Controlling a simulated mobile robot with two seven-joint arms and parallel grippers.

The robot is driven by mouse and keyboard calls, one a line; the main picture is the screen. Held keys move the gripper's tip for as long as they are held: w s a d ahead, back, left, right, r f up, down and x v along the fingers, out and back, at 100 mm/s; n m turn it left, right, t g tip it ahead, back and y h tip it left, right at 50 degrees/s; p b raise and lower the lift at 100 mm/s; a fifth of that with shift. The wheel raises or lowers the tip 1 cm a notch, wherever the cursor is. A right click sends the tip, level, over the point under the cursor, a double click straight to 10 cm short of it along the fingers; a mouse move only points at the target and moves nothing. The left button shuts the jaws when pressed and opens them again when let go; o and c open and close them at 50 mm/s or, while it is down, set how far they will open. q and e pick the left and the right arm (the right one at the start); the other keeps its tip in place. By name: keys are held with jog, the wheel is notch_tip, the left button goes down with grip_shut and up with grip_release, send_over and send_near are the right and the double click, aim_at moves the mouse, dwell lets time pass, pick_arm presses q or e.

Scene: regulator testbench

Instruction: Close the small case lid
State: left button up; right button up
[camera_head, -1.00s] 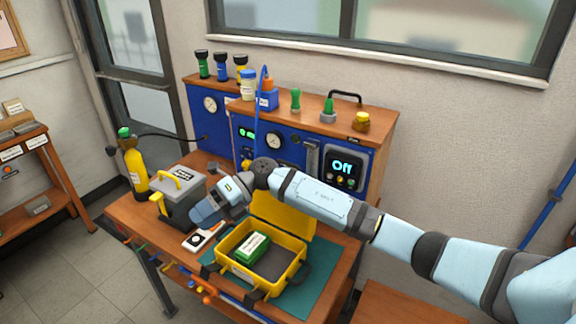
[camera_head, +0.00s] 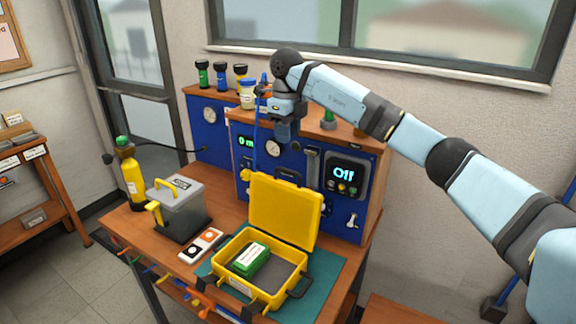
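The small yellow case (camera_head: 236,285) stands open on the teal mat (camera_head: 325,290) on the bench. Its yellow lid (camera_head: 284,208) stands up at the back of the case, leaning slightly back. A green box with a white label (camera_head: 248,260) lies inside, on the left of the dark interior. My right gripper (camera_head: 285,132) hangs above and behind the lid, in front of the blue panel, apart from the case. Its fingers are small and dark, so their opening is unclear. My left gripper is out of view.
A grey box with a yellow handle (camera_head: 180,212) and a yellow cylinder (camera_head: 133,180) stand left of the case. A small white-and-orange device (camera_head: 200,246) lies beside it. The blue panel (camera_head: 350,205) rises close behind the lid, with bottles and torches on top.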

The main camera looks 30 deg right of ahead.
notch_tip(320, 180, down, 10)
jog(key=shift+d, duration=0.1)
jog(key=shift+c, duration=0.3)
grip_shut()
